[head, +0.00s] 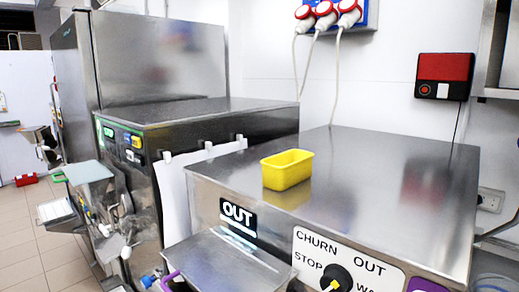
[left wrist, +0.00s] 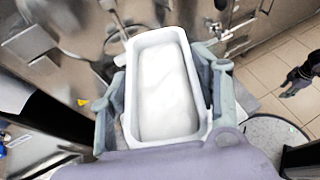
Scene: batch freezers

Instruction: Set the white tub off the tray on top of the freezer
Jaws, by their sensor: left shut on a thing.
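The white tub (left wrist: 165,88) is a deep rectangular container, seen from above in the left wrist view. Its inside is plain white. My left gripper (left wrist: 166,108) is shut on it, with a grey-green finger along each long side. I cannot make out the tub or this gripper in the head view. The near freezer (head: 375,190) has a flat, shiny steel top. A yellow tub (head: 287,170) stands upright near its left front edge. I see no tray on that top.
A metal ledge (head: 222,262) juts from the freezer's front, beside the OUT label (head: 238,216). A taller steel machine (head: 185,125) stands to the left. Red plugs (head: 325,12) hang cables behind the top. Right of the yellow tub, the top is clear.

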